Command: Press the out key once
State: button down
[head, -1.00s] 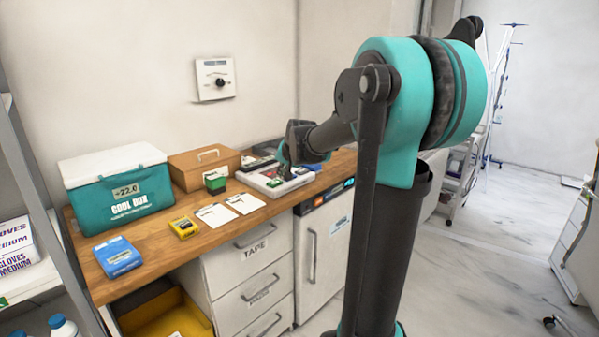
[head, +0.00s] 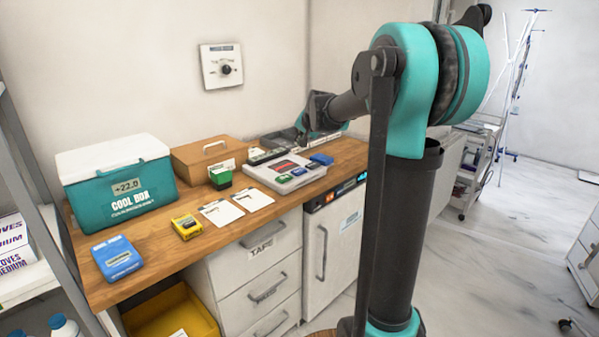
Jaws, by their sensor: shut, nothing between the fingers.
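No key marked "out" is legible at this size. A low white unit (head: 258,174) lies on the wooden counter (head: 155,240), with a red-and-dark patch and several small green and blue pieces on and beside it. Dark low items (head: 266,156) lie behind it against the wall. My gripper (head: 302,128) hangs above the back of the counter, behind the white unit and close to the dark items. Its fingers look closed and empty. I cannot tell whether the tips touch anything.
A teal cool box (head: 120,190), a brown box (head: 190,165), a green card holder (head: 221,178), white cards (head: 222,212), a yellow device (head: 186,227) and a blue pack (head: 117,258) share the counter. A dial plate (head: 221,66) is on the wall.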

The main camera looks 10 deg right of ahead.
aim_at(300, 171)
jog(key=shift+f, duration=4.25)
jog(key=shift+f, duration=0.2)
jog(key=shift+f, duration=0.2)
jog(key=shift+f, duration=0.55)
jog(key=shift+r, duration=0.95)
jog(key=shift+r, duration=2.55)
